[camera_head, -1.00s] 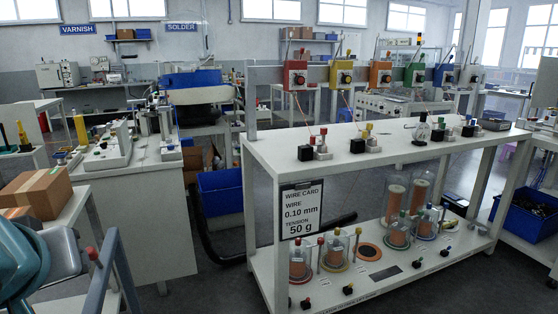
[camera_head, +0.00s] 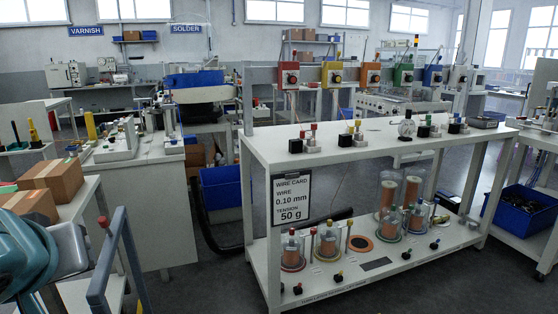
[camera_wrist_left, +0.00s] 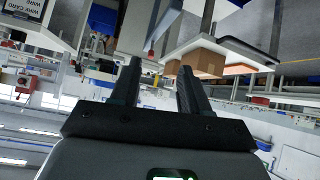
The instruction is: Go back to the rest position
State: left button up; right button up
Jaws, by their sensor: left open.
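My left gripper (camera_wrist_left: 160,68) shows in the left wrist view. Its two dark fingers stand apart with nothing between them. The wrist view is tilted, with the windows at the bottom, and a cardboard box (camera_wrist_left: 205,62) on a white surface shows beyond the fingers. In the head view neither gripper's fingers can be made out. My right gripper is not in view.
A white two-level bench (camera_head: 350,150) carries glass-covered copper spools on its lower shelf and coloured tension units above. Cardboard boxes (camera_head: 55,178) sit on a table at the left. Open floor lies in front.

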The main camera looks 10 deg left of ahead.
pick_arm(q)
jog(key=w+d+f+m+g+h, duration=0.1)
jog(key=w+d+f+m+h, duration=0.3)
jog(key=f, duration=0.6)
jog(key=w+d+f+m+g, duration=0.1)
jog(key=w+d+f+g, duration=0.1)
jog(key=d+f, duration=0.55)
jog(key=w+d+f+m+g+h, duration=0.1)
jog(key=w+d+f+m+h, duration=0.2)
jog(key=f, duration=0.8)
jog(key=s+d+f+g+h, duration=0.1)
jog(key=s+d+f+g, duration=0.15)
jog(key=f, duration=0.65)
jog(key=s+d+f+g+h, duration=0.1)
jog(key=s+d+f, duration=0.2)
jog(key=f, duration=0.6)
jog(key=s+f+n, duration=0.2)
jog(key=s+f, duration=0.8)
jog(key=f, duration=0.2)
notch_tip(320, 180, up, 20)
jog(key=p, duration=2)
jog(key=shift+s+r+h+p, duration=0.15)
jog(key=shift+s+h+p, duration=0.15)
jog(key=shift+h, duration=0.1)
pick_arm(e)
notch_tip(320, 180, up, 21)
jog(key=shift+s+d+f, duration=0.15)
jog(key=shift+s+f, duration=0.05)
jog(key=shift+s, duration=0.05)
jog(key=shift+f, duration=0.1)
